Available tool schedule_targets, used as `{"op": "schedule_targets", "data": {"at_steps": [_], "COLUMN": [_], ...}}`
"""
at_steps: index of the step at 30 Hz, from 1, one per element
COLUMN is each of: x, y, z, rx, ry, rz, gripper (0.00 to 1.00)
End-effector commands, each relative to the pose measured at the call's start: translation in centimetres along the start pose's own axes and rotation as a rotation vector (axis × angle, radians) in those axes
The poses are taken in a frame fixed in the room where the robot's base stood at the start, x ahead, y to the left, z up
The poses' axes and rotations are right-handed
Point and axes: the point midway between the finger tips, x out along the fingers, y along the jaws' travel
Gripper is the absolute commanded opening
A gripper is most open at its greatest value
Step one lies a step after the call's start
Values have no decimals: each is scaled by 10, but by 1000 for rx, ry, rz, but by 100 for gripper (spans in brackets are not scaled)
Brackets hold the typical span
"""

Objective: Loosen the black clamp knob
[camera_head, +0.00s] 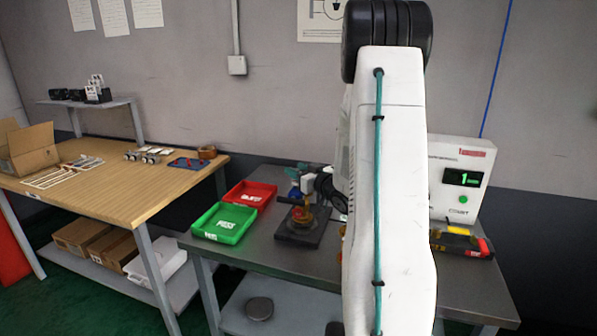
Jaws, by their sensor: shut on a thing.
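A dark base plate (291,236) lies on the grey bench, left of my arm. A small brass-coloured valve part (301,214) stands upright on it. My gripper (297,190) is small in this view, at the top of this fixture, left of my white arm. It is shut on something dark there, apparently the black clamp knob. The knob itself cannot be made out clearly, as the fingers and wrist cover it.
A green tray (224,222) and a red tray (250,194) stand left of the fixture. A white tester (462,178) with a lit "1" stands right, behind a dark tray (462,243). A wooden table (110,200) is at left. My arm hides the bench's middle.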

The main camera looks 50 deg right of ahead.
Motion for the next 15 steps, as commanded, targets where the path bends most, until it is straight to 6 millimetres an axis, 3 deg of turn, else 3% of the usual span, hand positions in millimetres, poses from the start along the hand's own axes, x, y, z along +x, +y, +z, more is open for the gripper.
{"op": "schedule_targets", "data": {"at_steps": [15], "x": [-2], "y": [-8], "z": [1], "rx": [0], "ry": [0], "rz": [-425], "gripper": [16]}}
